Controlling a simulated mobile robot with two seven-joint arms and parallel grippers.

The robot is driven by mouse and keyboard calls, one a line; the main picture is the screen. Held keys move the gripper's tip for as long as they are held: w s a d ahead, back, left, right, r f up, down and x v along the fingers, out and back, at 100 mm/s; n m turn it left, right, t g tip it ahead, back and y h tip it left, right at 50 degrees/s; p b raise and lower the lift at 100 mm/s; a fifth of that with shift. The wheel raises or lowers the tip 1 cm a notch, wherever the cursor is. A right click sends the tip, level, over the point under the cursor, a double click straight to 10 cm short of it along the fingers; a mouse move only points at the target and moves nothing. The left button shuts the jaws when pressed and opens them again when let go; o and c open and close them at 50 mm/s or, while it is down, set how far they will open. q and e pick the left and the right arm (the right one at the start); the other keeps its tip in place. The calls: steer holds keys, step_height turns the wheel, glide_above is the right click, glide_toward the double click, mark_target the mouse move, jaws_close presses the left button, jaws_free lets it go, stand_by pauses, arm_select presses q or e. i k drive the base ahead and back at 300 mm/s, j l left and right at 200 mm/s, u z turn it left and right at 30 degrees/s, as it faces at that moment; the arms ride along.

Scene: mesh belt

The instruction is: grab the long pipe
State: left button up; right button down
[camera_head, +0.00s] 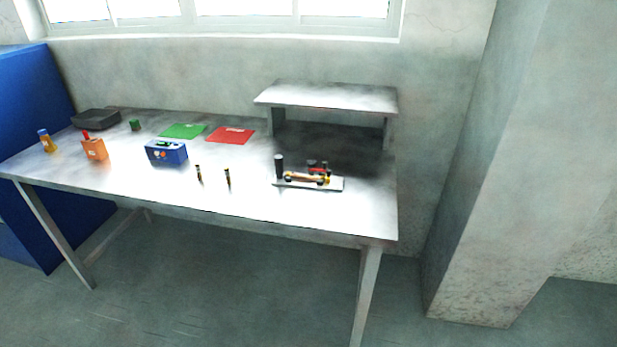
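A grey-white tray (338,184) lies on the right part of the table. A yellow-orange elongated piece (303,178) lies across it and may be the long pipe, but it is too small to be sure. A black cylinder (279,166) stands upright at the tray's left end. A small red and dark item (317,167) sits behind the elongated piece. Two thin dark and gold pieces, a left one (199,174) and a right one (228,178), are on the table left of the tray. Neither of my grippers is in view.
The metal table (130,180) also holds a blue box (166,153), an orange box (95,150), a yellow-blue item (46,141), a black case (97,119), a green mat (183,131) and a red mat (230,136). A raised shelf (330,95) stands behind the tray.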

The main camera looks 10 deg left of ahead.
mark_target(288, 175)
steer(key=j+z, duration=0.2)
steer(key=z, duration=0.65)
steer(key=j+z, duration=0.7)
steer(key=j, duration=0.15)
steer(key=k+j, duration=0.1)
steer(key=j, duration=0.35)
steer(key=k+j+z, duration=0.15)
steer(key=j, duration=0.25)
steer(key=k+j, duration=0.1)
steer(key=j, duration=0.3)
steer(key=k+j+z, duration=0.1)
steer(key=j, duration=0.35)
